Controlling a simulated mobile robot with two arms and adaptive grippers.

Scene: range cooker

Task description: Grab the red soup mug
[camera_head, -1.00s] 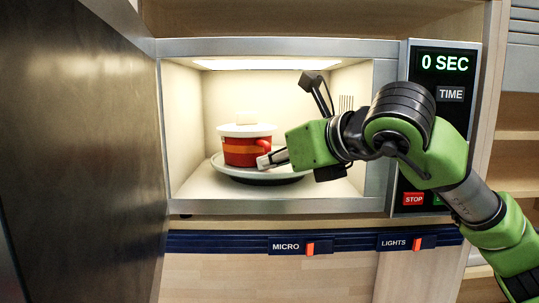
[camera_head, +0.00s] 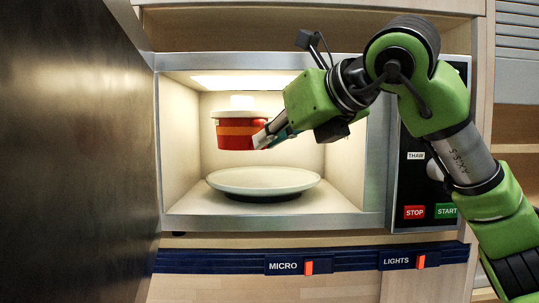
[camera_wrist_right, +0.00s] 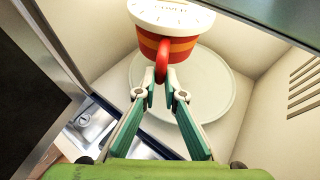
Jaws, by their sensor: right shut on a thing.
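The red soup mug (camera_head: 238,134) has an orange band and a white lid with a knob. It hangs upright in the air inside the microwave, clear above the white turntable plate (camera_head: 263,181). My right gripper (camera_head: 268,137) reaches in from the right and is shut on the mug's handle. In the right wrist view, the mug (camera_wrist_right: 178,48) shows at the top, with its red handle (camera_wrist_right: 161,62) between the fingertips of the right gripper (camera_wrist_right: 164,88). My left gripper is not in view.
The microwave's dark door (camera_head: 70,150) stands open on the left. The control panel (camera_head: 428,180) is on the right, partly hidden by my right arm. A blue strip (camera_head: 220,262) with MICRO and LIGHTS switches runs below the opening. The turntable is empty.

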